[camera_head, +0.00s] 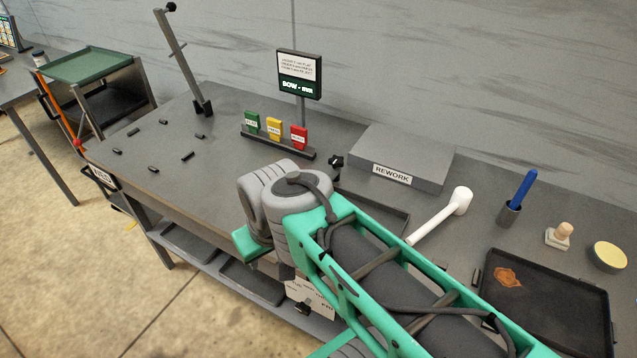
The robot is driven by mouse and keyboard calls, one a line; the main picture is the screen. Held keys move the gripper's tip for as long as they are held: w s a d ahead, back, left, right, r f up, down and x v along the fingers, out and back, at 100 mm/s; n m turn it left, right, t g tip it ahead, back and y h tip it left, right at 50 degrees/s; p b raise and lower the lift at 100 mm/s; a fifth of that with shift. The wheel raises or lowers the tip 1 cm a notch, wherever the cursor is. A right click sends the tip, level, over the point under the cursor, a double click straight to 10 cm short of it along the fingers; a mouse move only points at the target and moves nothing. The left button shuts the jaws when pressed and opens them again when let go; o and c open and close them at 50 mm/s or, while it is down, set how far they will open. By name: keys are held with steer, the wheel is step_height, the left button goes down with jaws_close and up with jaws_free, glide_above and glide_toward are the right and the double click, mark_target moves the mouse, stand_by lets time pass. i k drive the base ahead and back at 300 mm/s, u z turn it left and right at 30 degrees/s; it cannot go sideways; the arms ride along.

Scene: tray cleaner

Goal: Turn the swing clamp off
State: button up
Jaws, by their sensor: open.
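A tall grey bar (184,62) stands tilted from a black base (203,107) at the back of the bench, with a black knob at its top. A small black knob-like part (336,161) sits near the bench middle, beside a dark shallow tray (376,208). I cannot tell for sure which of these is the swing clamp, or its state. My green and grey arm reaches in from the lower right and covers part of the bench. Its gripper does not show.
A sign (299,75) stands behind green, yellow and red cards (274,128). A grey REWORK block (395,157), white handled tool (441,215), blue-handled item (517,197) and black stained tray (548,308) stand to the right. Several small dark pieces lie on the left; bare bench surrounds them.

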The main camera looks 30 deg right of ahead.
mark_target(336, 162)
steer(key=u, duration=0.7)
steer(key=i, duration=1.25)
steer(key=z, duration=0.25)
